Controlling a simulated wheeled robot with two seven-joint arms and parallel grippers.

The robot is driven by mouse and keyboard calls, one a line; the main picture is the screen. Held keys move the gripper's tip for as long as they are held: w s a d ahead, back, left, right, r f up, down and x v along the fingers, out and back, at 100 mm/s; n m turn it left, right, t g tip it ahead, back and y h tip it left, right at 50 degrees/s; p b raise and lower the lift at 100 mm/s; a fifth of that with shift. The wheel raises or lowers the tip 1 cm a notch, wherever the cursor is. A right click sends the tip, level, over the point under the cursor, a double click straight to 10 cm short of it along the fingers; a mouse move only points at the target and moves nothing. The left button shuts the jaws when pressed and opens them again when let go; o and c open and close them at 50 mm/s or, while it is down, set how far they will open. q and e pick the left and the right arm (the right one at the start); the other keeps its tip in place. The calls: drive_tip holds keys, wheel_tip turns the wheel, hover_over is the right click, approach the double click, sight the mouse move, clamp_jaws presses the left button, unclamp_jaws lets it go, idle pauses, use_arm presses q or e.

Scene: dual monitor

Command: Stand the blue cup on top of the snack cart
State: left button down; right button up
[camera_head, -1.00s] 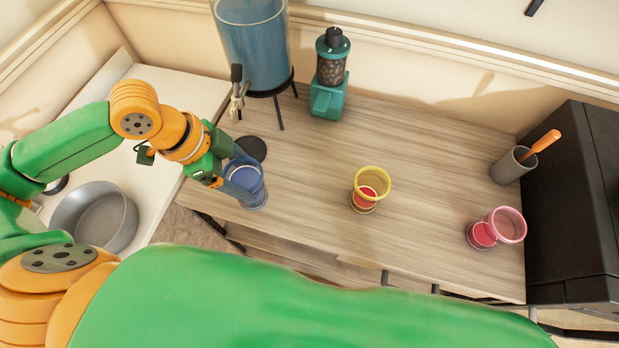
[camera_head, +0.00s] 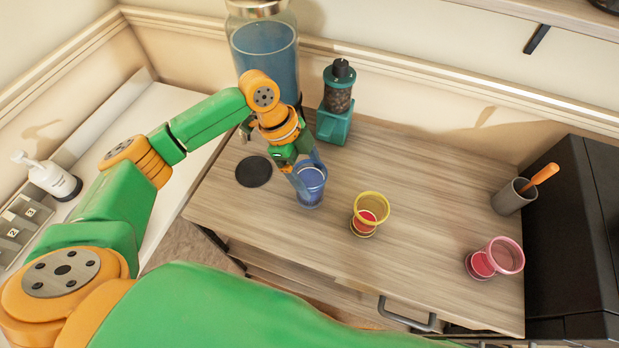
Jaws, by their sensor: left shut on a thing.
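The blue cup (camera_head: 311,190) is upright over the left part of the wooden-topped snack cart (camera_head: 270,225), left of the yellow-rimmed cup. My left gripper (camera_head: 306,174) comes from behind and left and is shut on the blue cup near its rim, one finger on each side. I cannot tell whether the cup's base touches the cart top. My right gripper is not in view.
A yellow-rimmed cup (camera_head: 369,213) and a pink-rimmed cup (camera_head: 496,259) stand on the cart. A black disc (camera_head: 253,171), blue drink dispenser (camera_head: 265,55), teal grinder (camera_head: 335,105) and grey utensil holder (camera_head: 513,197) are nearby. The middle right is clear.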

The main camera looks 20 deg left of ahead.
sight(309, 181)
use_arm(q)
wheel_tip(309, 181, down, 3)
drive_tip(key=shift+r+p, duration=0.15)
drive_tip(key=shift+p, duration=0.45)
drive_tip(key=shift+f, duration=0.45)
unclamp_jaws()
drive_tip(key=shift+r, duration=0.3)
drive_tip(key=b+v, duration=0.1)
drive_tip(key=v, duration=1.1)
drive_tip(key=shift+a+f, duration=0.1)
drive_tip(key=shift+f, duration=0.05)
